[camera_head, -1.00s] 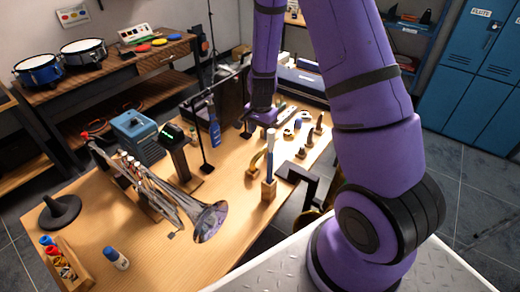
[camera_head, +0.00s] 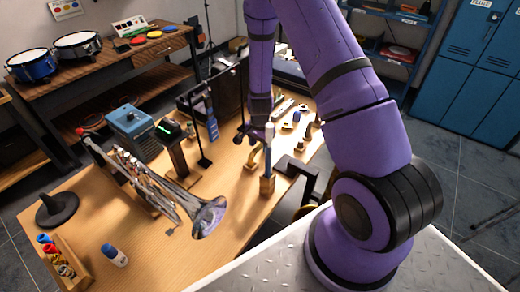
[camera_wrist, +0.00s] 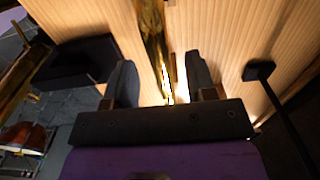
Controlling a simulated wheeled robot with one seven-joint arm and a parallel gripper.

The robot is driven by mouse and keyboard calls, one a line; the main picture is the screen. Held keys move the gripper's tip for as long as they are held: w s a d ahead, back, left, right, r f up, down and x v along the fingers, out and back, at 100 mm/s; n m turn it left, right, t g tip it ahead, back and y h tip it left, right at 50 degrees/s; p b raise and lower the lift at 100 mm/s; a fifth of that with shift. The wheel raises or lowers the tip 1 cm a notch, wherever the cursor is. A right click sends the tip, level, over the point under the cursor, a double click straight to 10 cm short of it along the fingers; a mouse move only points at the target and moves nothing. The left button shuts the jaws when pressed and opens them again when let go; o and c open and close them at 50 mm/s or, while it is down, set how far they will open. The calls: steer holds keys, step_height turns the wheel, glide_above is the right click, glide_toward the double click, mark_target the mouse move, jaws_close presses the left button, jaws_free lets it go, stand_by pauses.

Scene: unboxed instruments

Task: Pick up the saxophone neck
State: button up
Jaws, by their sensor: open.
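The saxophone neck, a curved brass-gold tube (camera_head: 253,159), is at the middle of the wooden table, partly hidden by my gripper in the head view. In the wrist view a shiny gold piece, seemingly the neck (camera_wrist: 152,35), runs down into the gap between my two dark fingers. My gripper (camera_head: 257,136) points down just above and behind it in the head view. In the wrist view my gripper (camera_wrist: 161,78) is open, with a finger on each side of the gold piece. I cannot tell whether either finger touches it.
A wooden block (camera_head: 267,186) holding an upright blue stick stands close in front. A trumpet (camera_head: 150,180) on a stand is to the left. A thin black stand (camera_head: 204,162) rises nearby; a dark bracket (camera_head: 297,168) is at the right edge.

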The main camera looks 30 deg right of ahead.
steer(key=shift+w+d+f, duration=0.1)
steer(key=shift+w+f, duration=0.05)
steer(key=shift+f, duration=1.7)
jaws_close()
steer(key=shift+r, duration=0.15)
